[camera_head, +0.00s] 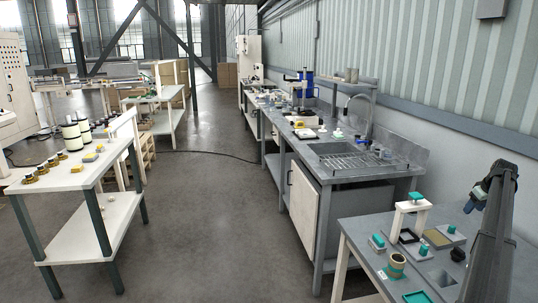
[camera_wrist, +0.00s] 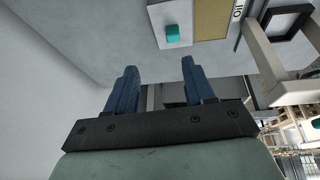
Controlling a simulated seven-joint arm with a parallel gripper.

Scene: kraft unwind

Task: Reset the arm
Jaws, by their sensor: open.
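My gripper (camera_head: 472,205) hangs over the right part of the near grey table (camera_head: 356,240), at the right of the head view. In the wrist view its two blue fingers stand apart with nothing between them, so my gripper (camera_wrist: 158,72) is open and empty. The dark arm rises beside it at the right edge of the head view. The fingers are apart from the parts on the table. A white block with a teal knob (camera_wrist: 173,34) shows beyond the fingertips in the wrist view.
The table holds a white arch stand (camera_head: 424,213), a tan-and-green cup (camera_head: 396,266), a black frame and several teal-knobbed blocks. A sink counter (camera_head: 400,168) stands behind it. A white-topped table (camera_head: 50,182) is at left, with open floor (camera_head: 205,225) between.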

